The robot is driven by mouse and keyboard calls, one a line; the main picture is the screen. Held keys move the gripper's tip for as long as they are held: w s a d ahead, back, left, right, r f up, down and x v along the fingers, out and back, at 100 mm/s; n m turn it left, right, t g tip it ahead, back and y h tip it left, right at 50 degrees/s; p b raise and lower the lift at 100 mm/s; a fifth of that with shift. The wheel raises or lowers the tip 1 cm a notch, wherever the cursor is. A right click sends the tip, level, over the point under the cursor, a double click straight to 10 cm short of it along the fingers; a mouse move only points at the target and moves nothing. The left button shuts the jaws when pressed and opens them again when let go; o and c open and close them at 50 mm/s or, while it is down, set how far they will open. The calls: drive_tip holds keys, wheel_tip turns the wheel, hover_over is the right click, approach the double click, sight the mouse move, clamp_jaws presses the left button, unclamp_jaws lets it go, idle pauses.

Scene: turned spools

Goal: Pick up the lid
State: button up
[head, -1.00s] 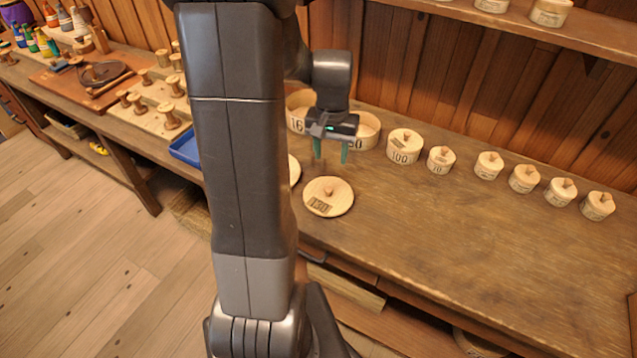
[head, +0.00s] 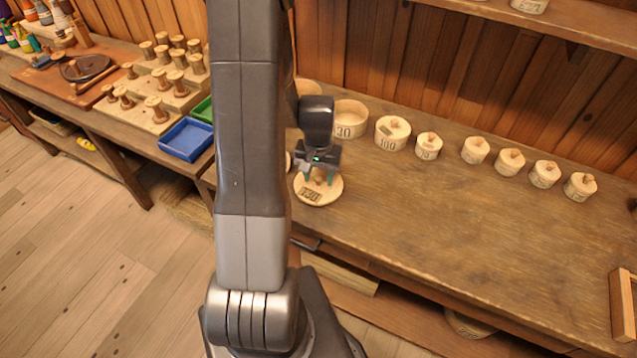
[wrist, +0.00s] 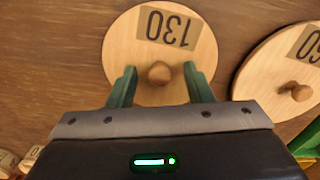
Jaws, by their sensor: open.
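A round pale wooden lid (head: 318,192) with a small knob and a tag reading 130 lies flat on the bench. In the wrist view the lid (wrist: 160,25) is upside down in the picture, with its knob (wrist: 160,73) between my fingers. My gripper (head: 318,178) is over the lid in the head view. In the wrist view my gripper (wrist: 155,84) is open, with a green finger on each side of the knob and gaps between. A second tagged lid (wrist: 285,70) lies to the right in the wrist view; in the head view my arm mostly hides it.
An open round box marked 30 (head: 351,118) stands behind the lid. A blue tray (head: 187,138) is at left.

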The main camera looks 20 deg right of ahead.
drive_tip(key=shift+f, duration=0.2)
clamp_jaws()
drive_tip(key=shift+r, duration=0.1)
